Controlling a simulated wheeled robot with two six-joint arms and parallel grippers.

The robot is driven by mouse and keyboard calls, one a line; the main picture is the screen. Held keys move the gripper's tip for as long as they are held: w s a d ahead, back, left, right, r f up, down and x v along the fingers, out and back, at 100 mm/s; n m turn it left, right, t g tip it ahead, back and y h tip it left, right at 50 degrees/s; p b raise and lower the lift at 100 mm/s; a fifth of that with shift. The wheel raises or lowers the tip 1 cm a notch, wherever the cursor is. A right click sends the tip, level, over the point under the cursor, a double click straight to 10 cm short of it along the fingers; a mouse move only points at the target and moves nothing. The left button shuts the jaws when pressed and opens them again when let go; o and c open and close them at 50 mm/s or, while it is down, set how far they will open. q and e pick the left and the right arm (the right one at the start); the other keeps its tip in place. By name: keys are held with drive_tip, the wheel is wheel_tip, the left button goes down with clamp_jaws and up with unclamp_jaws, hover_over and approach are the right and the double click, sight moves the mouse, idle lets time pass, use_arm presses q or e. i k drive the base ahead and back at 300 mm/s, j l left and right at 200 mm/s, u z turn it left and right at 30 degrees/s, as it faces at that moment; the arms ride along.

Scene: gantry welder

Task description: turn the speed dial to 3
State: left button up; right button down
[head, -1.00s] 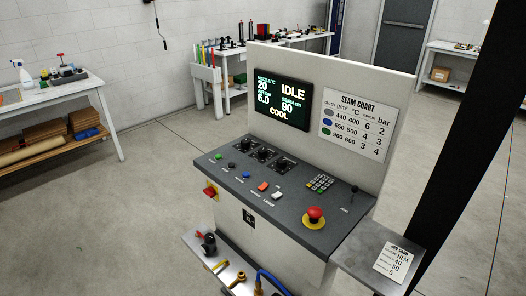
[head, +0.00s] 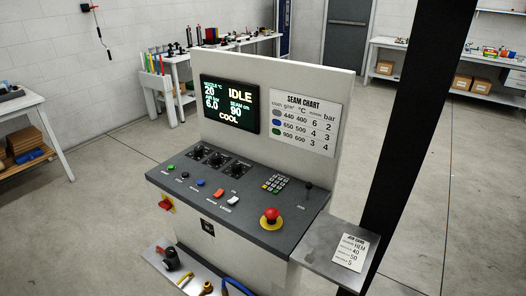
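The console's sloped grey panel (head: 255,205) carries three black dials in a row: a left dial (head: 197,153), a middle dial (head: 216,160) and a right dial (head: 237,169). Their labels and pointer settings are too small to read, so I cannot tell which one is the speed dial. The screen (head: 229,104) above them reads IDLE and COOL, with 20, 6.0 and 90. Neither of my grippers is in view.
The panel also has a red emergency stop (head: 271,216), a keypad (head: 274,184), coloured buttons and a small joystick (head: 308,186). A seam chart (head: 303,123) is behind. A metal side shelf (head: 318,250) and a dark post (head: 403,130) stand right. Open floor lies left.

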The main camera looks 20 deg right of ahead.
sight(216, 159)
drive_tip(key=i+j+z, duration=0.15)
drive_tip(key=z, duration=0.3)
drive_tip(key=i+j+z, duration=0.1)
drive_tip(key=j+z, duration=0.25)
drive_tip(key=z, duration=0.15)
drive_tip(key=j+z, duration=0.25)
drive_tip(key=z, duration=0.2)
drive_tip(key=i+j+z, duration=0.1)
drive_tip(key=j+z, duration=0.35)
drive_tip(key=l, duration=0.1)
